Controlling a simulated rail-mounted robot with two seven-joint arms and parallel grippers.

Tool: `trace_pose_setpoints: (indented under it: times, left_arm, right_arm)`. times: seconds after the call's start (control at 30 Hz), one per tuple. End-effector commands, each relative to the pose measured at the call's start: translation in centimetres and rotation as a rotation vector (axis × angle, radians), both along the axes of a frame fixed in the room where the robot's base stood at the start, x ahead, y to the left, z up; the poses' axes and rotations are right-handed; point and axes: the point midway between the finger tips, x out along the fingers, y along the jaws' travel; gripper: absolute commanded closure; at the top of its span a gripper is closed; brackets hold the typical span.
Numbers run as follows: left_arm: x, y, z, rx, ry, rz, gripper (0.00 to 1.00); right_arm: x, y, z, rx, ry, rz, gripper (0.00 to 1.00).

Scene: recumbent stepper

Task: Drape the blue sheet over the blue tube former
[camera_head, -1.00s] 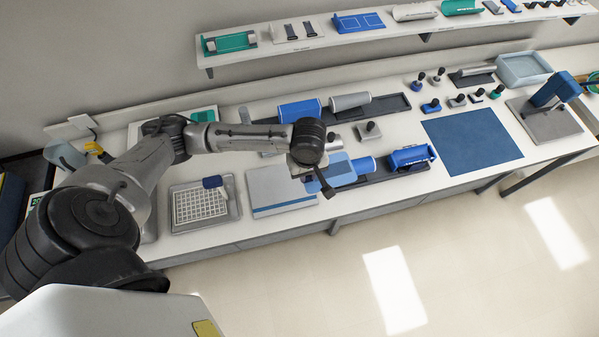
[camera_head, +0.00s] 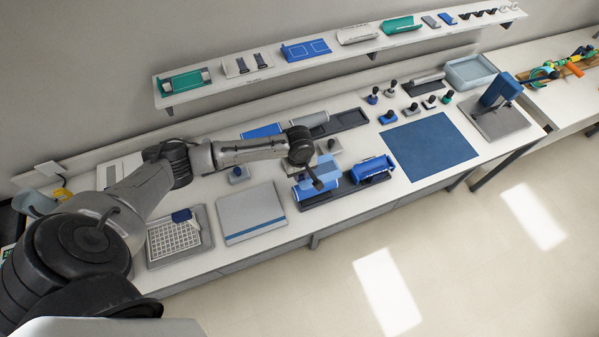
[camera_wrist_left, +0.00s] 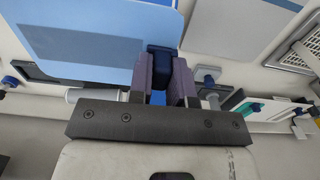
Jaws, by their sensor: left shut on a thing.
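My left gripper (camera_head: 316,181) is above the front edge of the bench. In the left wrist view its fingers (camera_wrist_left: 160,85) are shut on a dark blue tab (camera_wrist_left: 160,60) at the edge of the light blue sheet (camera_wrist_left: 85,35). The sheet looks flat there, with a darker band across it. My right gripper is not in view.
A blue cradle (camera_head: 372,168) stands just right of the former. A flat grey case (camera_head: 250,212) and a tray with a white grid (camera_head: 174,240) lie to the left. A dark blue mat (camera_head: 430,145) is clear at the right. Several small knobbed tools stand behind it.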

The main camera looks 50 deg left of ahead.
Motion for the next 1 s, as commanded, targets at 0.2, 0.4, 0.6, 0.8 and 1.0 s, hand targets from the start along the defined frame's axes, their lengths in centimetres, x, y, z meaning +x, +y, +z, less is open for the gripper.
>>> trace_pose_setpoints:
  times: [0.2,0.4,0.6,0.8,1.0]
  left_arm:
    - [0.0,0.0,0.2,0.0,0.0,0.001,1.0]
    - [0.0,-0.1,-0.5,0.0,0.002,0.002,1.0]
    - [-0.1,-0.1,-3.2,0.0,0.002,0.002,1.0]
    - [0.0,0.0,-5.3,0.0,0.001,0.002,1.0]
    - [0.0,0.0,-6.7,0.0,-0.001,0.002,1.0]
  right_arm:
    - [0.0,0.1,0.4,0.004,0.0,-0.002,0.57]
    - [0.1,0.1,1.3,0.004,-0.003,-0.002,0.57]
    - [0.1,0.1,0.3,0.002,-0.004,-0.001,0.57]
    - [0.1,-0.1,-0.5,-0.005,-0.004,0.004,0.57]
    - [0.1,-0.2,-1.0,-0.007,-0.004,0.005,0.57]
